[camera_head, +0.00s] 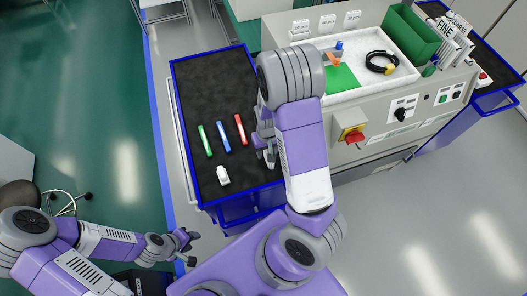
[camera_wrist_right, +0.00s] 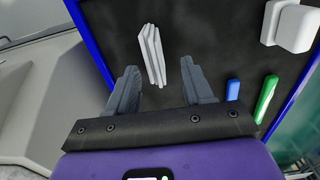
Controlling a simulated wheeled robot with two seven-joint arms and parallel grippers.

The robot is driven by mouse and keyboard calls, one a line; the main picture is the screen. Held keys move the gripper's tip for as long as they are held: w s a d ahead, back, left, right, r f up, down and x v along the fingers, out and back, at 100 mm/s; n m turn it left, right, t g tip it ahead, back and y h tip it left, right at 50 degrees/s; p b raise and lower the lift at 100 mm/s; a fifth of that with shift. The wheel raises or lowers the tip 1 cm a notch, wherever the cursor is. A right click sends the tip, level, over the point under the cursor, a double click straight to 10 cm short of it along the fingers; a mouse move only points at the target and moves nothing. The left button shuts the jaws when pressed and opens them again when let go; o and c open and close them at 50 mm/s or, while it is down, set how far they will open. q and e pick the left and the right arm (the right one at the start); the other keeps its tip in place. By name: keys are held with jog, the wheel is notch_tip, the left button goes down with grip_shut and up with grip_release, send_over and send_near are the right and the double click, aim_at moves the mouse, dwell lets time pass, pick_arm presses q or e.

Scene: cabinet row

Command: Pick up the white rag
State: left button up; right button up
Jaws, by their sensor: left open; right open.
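The white rag (camera_wrist_right: 152,55) is a narrow folded white piece on the dark cart top in the right wrist view. My right gripper (camera_wrist_right: 161,82) is open there, and its two grey fingers point toward the rag. The rag lies ahead of the gap between the fingertips, nearer the middle of the gap, and is not gripped. In the head view my right gripper (camera_head: 267,150) is over the right edge of the cart, and my arm hides much of that area. My left gripper (camera_head: 187,246) is open and empty, low at the left, off the cart.
The blue-rimmed cart (camera_head: 205,85) carries a green (camera_head: 205,141), a blue (camera_head: 223,137) and a red marker-like stick (camera_head: 240,129), plus a white block-like item (camera_head: 222,176). A grey control cabinet (camera_head: 400,135) stands close on the right. The cart's far part is clear.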

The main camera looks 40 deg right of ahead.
jog(key=f, duration=0.4)
jog(key=f+b, duration=0.1)
jog(key=f, duration=0.1)
jog(key=shift+s+d+f, duration=0.1)
jog(key=shift+s+d, duration=0.05)
jog(key=shift+d, duration=0.2)
jog(key=shift+c, duration=0.5)
grip_shut()
